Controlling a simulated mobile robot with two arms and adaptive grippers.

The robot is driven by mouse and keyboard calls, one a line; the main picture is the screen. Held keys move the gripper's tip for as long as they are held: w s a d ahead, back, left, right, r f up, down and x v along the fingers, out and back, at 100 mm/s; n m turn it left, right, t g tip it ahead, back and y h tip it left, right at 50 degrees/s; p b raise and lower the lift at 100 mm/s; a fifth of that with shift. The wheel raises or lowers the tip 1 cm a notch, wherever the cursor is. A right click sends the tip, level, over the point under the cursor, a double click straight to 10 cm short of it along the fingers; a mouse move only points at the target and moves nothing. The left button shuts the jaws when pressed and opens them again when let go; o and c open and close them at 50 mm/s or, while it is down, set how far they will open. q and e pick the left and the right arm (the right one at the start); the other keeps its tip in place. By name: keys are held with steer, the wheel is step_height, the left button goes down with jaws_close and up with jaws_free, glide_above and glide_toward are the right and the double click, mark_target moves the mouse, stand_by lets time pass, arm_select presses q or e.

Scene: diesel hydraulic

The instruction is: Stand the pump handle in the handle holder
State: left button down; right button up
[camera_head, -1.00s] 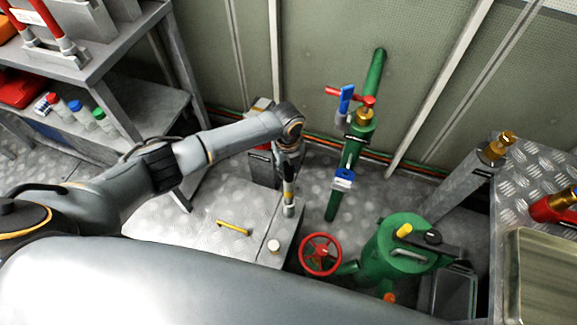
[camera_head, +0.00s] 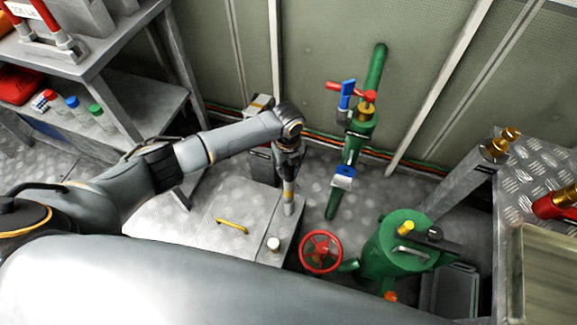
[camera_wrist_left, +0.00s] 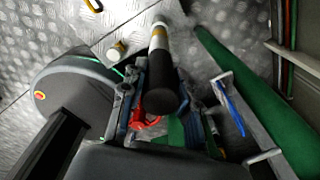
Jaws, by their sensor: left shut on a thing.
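The pump handle is a slim rod with a black grip (camera_wrist_left: 163,88), white and yellow bands and a grey metal end. My left gripper (camera_wrist_left: 166,112) is shut on it near the black grip. In the head view my left gripper (camera_head: 288,168) points down, and the banded part of the handle (camera_head: 289,190) shows below it, roughly upright. The grey lower end is just beyond the edge of the metal platform. I cannot tell whether a grey cylinder there is the handle's own end or the handle holder. My right gripper is not in view.
A yellow bar (camera_head: 232,226) and a short pale-topped stub (camera_head: 273,244) are on the metal platform. A red handwheel (camera_head: 320,251), green tank (camera_head: 398,245) and green pipe (camera_head: 352,140) with blue and red levers stand to the right. A shelf (camera_head: 150,110) is at the left.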

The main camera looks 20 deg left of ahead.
arm_select(q)
steer(key=c, duration=0.9)
jaws_free()
steer(key=shift+r, duration=4.05)
steer(key=shift+r, duration=0.1)
